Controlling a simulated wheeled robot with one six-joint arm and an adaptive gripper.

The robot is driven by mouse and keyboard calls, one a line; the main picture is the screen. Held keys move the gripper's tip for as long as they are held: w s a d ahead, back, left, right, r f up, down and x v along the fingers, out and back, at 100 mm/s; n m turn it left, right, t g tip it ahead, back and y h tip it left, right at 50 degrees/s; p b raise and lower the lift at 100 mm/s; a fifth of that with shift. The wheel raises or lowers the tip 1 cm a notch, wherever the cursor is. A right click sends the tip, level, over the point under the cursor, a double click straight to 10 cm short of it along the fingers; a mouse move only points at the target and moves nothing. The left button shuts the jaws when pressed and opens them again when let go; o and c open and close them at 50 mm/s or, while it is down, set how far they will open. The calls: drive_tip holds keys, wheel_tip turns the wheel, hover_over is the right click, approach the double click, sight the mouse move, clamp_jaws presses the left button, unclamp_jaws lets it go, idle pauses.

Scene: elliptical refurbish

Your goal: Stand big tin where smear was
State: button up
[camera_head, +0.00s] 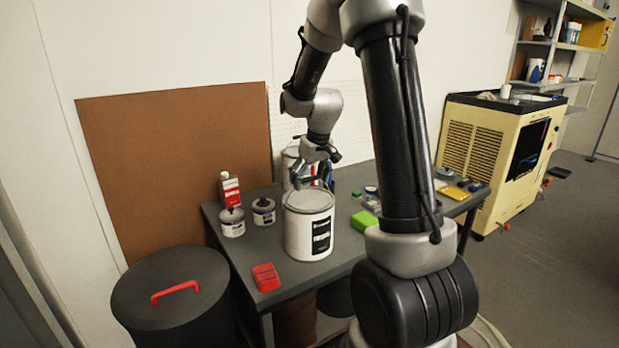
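A big white tin (298,232) with a black label stands upright on the dark grey table (265,212), near its front edge. My gripper (313,184) points down just above the tin's lid, at its back rim. The fingers are small and dark here, and I cannot tell whether they are open, or shut on the rim or handle. A second large white tin (290,156) stands behind, partly hidden by my gripper and arm. No smear can be made out on the visible table top; the big tin and my arm hide parts of it.
A red object (266,277) lies at the front left corner. Two small tins (232,222) and a red-and-white bottle (229,190) stand at the left. A green block (364,220) lies right of the big tin. A black bin (171,305) stands front left; a cream machine (475,150) stands right.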

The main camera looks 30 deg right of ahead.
idle(0.3)
drive_tip(key=v, duration=1.2)
drive_tip(key=s+a+r, duration=0.2)
drive_tip(key=s+a, duration=0.1)
drive_tip(key=s, duration=0.4)
drive_tip(key=s+a+r, duration=0.2)
drive_tip(key=s+r, duration=0.1)
drive_tip(key=s, duration=0.4)
drive_tip(key=s+a+f, duration=0.2)
drive_tip(key=s+f, duration=0.1)
drive_tip(key=s, duration=1)
drive_tip(key=shift+a+t, duration=0.2)
drive_tip(key=shift+t, duration=0.2)
